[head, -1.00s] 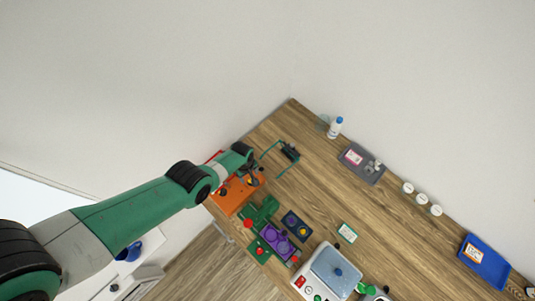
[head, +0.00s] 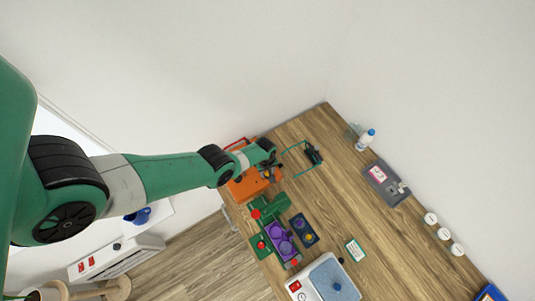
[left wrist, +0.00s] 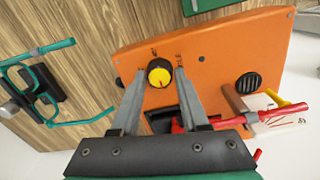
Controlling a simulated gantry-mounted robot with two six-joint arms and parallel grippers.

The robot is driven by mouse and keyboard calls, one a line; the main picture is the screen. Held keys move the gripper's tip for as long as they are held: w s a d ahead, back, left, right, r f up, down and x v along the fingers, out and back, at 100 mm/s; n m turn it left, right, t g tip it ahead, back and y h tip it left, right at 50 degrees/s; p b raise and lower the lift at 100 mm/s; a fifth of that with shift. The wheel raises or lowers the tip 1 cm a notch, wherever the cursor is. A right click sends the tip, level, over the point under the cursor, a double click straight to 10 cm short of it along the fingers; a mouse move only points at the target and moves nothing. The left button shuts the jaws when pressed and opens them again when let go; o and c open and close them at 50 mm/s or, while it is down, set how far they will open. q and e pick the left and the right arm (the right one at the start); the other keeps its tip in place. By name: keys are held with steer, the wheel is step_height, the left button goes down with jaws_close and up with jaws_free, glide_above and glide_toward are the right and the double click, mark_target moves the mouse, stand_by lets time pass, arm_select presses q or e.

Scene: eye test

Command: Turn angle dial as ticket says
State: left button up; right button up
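The angle dial (left wrist: 158,75), a yellow knob with a black rim, sits on an orange panel (left wrist: 225,55) in the left wrist view. Dark markings are printed around it, too small to read. My left gripper (left wrist: 161,71) is open, its two grey fingers on either side of the dial with a visible gap at each side. In the head view my left gripper (head: 272,172) is over the orange panel (head: 246,188), and the arm hides the dial. A white card (left wrist: 272,108) stands beside the panel; I cannot tell whether it is the ticket. My right gripper is not in view.
A bottle (head: 366,138) is at the back.

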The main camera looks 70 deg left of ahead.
arm_select(q)
jaws_close()
steer(key=shift+m, duration=0.3)
steer(key=m, duration=0.7)
steer(key=shift+m, duration=0.4)
steer(key=m, duration=0.6)
steer(key=shift+w+b, duration=0.1)
steer(key=shift+b, duration=0.2)
steer(key=m, duration=0.6)
steer(key=shift+m, duration=0.3)
